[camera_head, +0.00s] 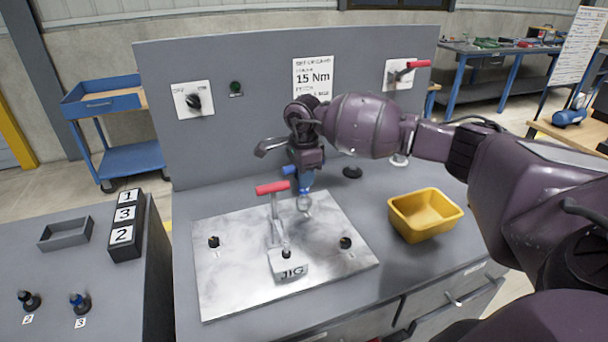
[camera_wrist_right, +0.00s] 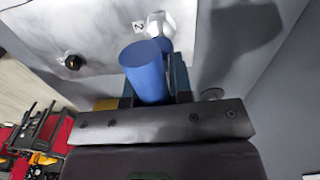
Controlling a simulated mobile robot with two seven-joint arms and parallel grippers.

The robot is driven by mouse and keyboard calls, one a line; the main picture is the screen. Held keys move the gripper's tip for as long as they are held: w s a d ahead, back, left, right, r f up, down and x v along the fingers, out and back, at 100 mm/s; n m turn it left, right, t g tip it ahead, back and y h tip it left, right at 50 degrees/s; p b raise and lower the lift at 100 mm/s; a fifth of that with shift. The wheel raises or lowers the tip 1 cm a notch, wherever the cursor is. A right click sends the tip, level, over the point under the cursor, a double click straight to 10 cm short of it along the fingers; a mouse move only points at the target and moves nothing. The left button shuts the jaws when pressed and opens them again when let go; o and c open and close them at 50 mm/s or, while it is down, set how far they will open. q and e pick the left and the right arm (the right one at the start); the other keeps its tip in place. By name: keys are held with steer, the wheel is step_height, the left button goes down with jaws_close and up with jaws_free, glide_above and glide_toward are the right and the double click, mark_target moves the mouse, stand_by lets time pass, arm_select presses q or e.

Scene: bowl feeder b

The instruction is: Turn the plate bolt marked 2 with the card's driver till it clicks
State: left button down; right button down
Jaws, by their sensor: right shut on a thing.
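My right gripper (camera_head: 305,174) is shut on a blue-handled driver (camera_wrist_right: 146,70), above the far part of the pale metal plate (camera_head: 235,285). The driver's blue part (camera_head: 305,187) shows below the fingers in the head view. In the right wrist view a silvery end sits beside the label marked 2 (camera_wrist_right: 139,27). The bolt by that label is hidden there, and I cannot tell whether the driver is seated on it. Other dark plate bolts (camera_head: 214,242) and (camera_head: 345,242) stand clear. The card (camera_head: 312,76) reads 15 Nm; its smaller text is unclear. My left gripper is not in view.
A red-handled clamp (camera_head: 272,188) with a JIG block (camera_head: 290,268) stands on the plate, close left of my gripper. A yellow bin (camera_head: 425,216) is at right. Two holders, labelled 2 (camera_head: 28,299) and 3 (camera_head: 78,303), stand on the left bench beside a 1-3-2 block (camera_head: 126,224).

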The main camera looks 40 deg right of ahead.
steer(key=shift+m+p, duration=0.35)
steer(key=shift+m, duration=0.85)
steer(key=shift+r+m+p, duration=0.1)
steer(key=shift+m+p, duration=0.25)
steer(key=shift+m, duration=0.85)
steer(key=shift+m+p, duration=0.5)
steer(key=shift+m, duration=0.7)
